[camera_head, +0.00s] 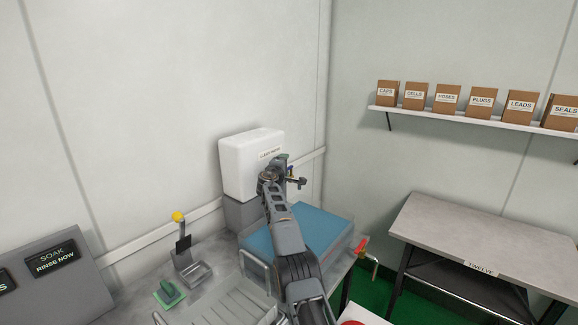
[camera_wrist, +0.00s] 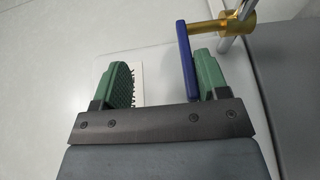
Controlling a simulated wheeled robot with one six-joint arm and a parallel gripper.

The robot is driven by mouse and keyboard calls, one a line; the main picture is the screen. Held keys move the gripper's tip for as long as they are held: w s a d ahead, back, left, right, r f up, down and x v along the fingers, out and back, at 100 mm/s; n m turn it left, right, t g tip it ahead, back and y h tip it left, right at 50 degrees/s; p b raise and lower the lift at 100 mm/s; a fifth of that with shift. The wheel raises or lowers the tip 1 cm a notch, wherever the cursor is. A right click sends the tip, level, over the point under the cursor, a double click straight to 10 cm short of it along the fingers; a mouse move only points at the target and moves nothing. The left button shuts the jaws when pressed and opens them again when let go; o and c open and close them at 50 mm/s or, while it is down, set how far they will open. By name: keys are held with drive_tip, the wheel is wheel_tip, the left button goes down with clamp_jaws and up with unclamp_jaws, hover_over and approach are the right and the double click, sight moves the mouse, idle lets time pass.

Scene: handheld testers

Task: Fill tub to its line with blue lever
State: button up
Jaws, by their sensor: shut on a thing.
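The lever is against the right finger, and a gap shows toward the left one. The lever joins a brass tap (camera_wrist: 228,27) in the wrist view. In the head view my gripper (camera_head: 290,179) is at the front of a white tank (camera_head: 252,165). A clear-walled tub (camera_head: 346,243) with a flat blue surface inside stands below, partly hidden by my arm. I cannot make out its fill line.
A red-handled tap (camera_head: 362,245) is at the tub's right side. A yellow-topped stand (camera_head: 180,232) and a green-based tool (camera_head: 169,292) are to the left. A grey table (camera_head: 480,232) stands right, below a shelf (camera_head: 450,117) of labelled boxes. A dark display (camera_head: 55,259) reads "SOAK RINSE NOW".

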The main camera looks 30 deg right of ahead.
drive_tip(key=shift+o, duration=0.6)
drive_tip(key=shift+s+a+r+b, duration=0.2)
drive_tip(key=shift+r+b, duration=0.15)
drive_tip(key=shift+r, duration=0.15)
drive_tip(key=shift+s+a+r+b, duration=0.1)
drive_tip(key=shift+s+r+b, duration=0.1)
drive_tip(key=shift+r+b, duration=0.25)
drive_tip(key=o, duration=0.5)
drive_tip(key=s+r+b, duration=0.1)
drive_tip(key=b, duration=0.1)
drive_tip(key=s+a+r+b, duration=0.1)
drive_tip(key=s+r+b, duration=0.2)
drive_tip(key=r+b, duration=0.1)
drive_tip(key=shift+s+a+b, duration=0.2)
drive_tip(key=shift+a+b, duration=0.2)
drive_tip(key=shift+t, duration=0.3)
drive_tip(key=s+r, duration=0.1)
drive_tip(key=s+a+r+b, duration=0.1)
drive_tip(key=s, duration=0.2)
drive_tip(key=shift+s+a+r, duration=0.2)
drive_tip(key=shift+a+r, duration=0.05)
drive_tip(key=shift+r, duration=0.15)
drive_tip(key=c, duration=0.9)
drive_tip(key=shift+o, duration=0.2)
drive_tip(key=shift+s+r+b, duration=0.15)
drive_tip(key=shift+s+b, duration=0.25)
drive_tip(key=shift+s, duration=0.4)
drive_tip(key=shift+s+r+b, duration=0.15)
drive_tip(key=shift+s+b, duration=0.25)
drive_tip(key=shift+s, duration=0.4)
